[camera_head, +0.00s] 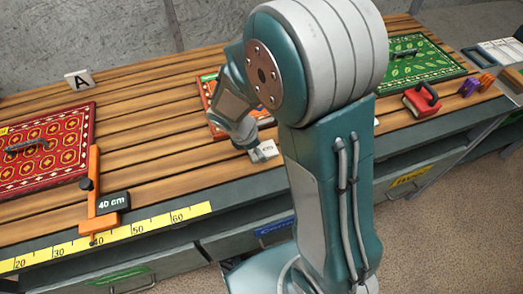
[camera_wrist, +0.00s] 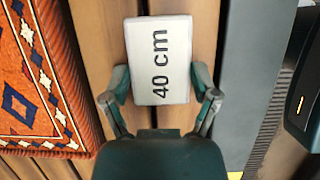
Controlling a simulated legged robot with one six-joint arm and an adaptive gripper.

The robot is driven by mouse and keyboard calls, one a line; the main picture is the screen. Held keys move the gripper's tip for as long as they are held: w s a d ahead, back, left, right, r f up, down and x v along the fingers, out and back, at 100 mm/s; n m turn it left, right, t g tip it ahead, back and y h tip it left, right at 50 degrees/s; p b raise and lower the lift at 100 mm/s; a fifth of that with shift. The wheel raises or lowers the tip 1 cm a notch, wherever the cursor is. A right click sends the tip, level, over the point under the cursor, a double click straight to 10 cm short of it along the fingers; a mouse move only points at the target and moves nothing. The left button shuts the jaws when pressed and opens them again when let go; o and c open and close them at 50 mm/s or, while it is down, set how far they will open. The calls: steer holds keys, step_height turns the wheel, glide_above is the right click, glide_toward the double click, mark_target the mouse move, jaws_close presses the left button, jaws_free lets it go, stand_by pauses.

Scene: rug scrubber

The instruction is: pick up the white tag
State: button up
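The white tag (camera_wrist: 160,82), marked "40 cm" in black, lies between the two fingers of my gripper (camera_wrist: 161,84) in the wrist view. Both fingertips sit against its long sides, with no clear gap, so the gripper looks shut on it. In the head view the tag (camera_head: 263,151) shows low over or on the wooden slats near the table's front edge. My arm hides much of the gripper there, and I cannot tell whether the tag is lifted.
An orange patterned rug (camera_wrist: 38,85) lies left of the tag in the wrist view. A red rug (camera_head: 60,135), an orange gauge with a black "40 cm" label (camera_head: 112,202) and a yellow ruler (camera_head: 140,229) are at left. A green rug (camera_head: 418,58) and red block (camera_head: 422,102) are at right.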

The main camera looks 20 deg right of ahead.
mark_target(266, 150)
stand_by(0.3)
steer(key=shift+r, duration=0.25)
steer(key=r, duration=0.3)
steer(key=shift+s+a+r, duration=0.1)
steer(key=shift+s+r, duration=0.2)
steer(key=s+a+r, duration=0.3)
steer(key=s+r, duration=0.6)
steer(key=s, duration=0.4)
steer(key=shift+w+a, duration=0.1)
